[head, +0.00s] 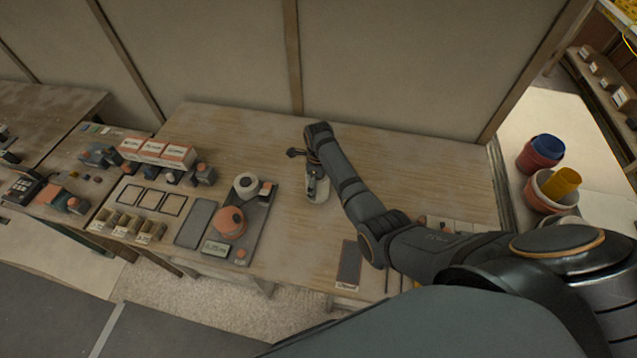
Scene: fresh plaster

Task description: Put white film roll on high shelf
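My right arm reaches in from the lower right, and its gripper (312,180) points down over the middle of the table. A whitish object (321,192) stands at its fingers, partly hidden by them; it may be the white film roll, but I cannot tell for sure. I cannot tell whether the fingers are closed on it. My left gripper is not in view.
The wooden table (420,165) is bare behind my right arm. An orange round device (232,221) sits on the dark tray (262,222). White-and-orange boxes (157,152) stand at left. Buckets (541,152) stand at right. A panelled wall (220,50) closes the back.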

